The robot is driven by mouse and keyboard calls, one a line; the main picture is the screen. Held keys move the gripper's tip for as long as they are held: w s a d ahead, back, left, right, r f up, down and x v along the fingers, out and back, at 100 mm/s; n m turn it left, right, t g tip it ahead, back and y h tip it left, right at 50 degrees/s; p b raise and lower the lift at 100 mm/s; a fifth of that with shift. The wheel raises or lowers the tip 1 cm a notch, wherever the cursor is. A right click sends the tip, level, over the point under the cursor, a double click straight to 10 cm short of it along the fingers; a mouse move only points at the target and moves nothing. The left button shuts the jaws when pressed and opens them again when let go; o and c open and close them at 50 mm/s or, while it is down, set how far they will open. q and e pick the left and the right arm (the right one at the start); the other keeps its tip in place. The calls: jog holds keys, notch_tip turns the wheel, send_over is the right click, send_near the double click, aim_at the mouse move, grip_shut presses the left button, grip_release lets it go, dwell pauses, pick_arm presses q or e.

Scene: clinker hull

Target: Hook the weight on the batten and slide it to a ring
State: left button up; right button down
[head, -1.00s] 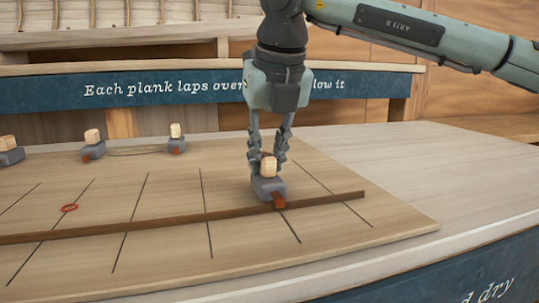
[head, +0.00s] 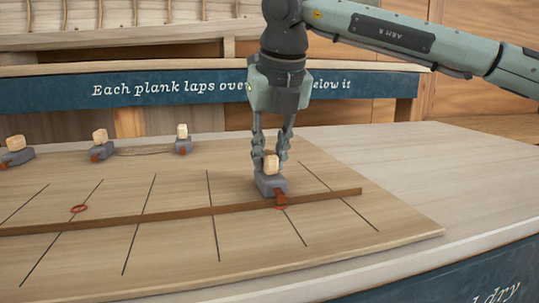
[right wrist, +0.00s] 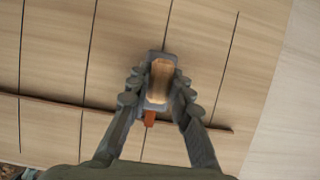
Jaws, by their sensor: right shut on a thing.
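My right gripper (head: 272,153) is shut on the grey weight (head: 267,184) by its pale wooden knob (head: 271,164). The weight is upright at the board, behind the long brown batten (head: 170,216). Its copper-red hook (head: 281,198) reaches across the batten, also in the right wrist view (right wrist: 150,118); whether it touches the batten is unclear. A red ring (head: 283,207) shows partly just in front of the hook, the rest hidden. Another red ring (head: 79,209) lies on a black line at the left, behind the batten. My left gripper is not in view.
Several more weights, among them one at the left (head: 16,152), one in the middle (head: 101,148) and one further right (head: 183,142), stand along the board's back edge. Black lines cross the board (head: 330,240). The pale bench top (head: 390,155) to the right is clear.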

jog(key=shift+b, duration=0.35)
dwell(0.8)
jog(key=c, duration=1.4)
grip_release()
jog(key=shift+o, duration=0.5)
jog(key=shift+f, duration=0.2)
jog(key=v, duration=1.2)
jog(key=shift+r, duration=0.15)
notch_tip(320, 180, up, 5)
jog(key=p, duration=0.4)
send_over(277, 189)
jog(key=shift+r+p, duration=0.6)
jog(key=shift+r, duration=0.35)
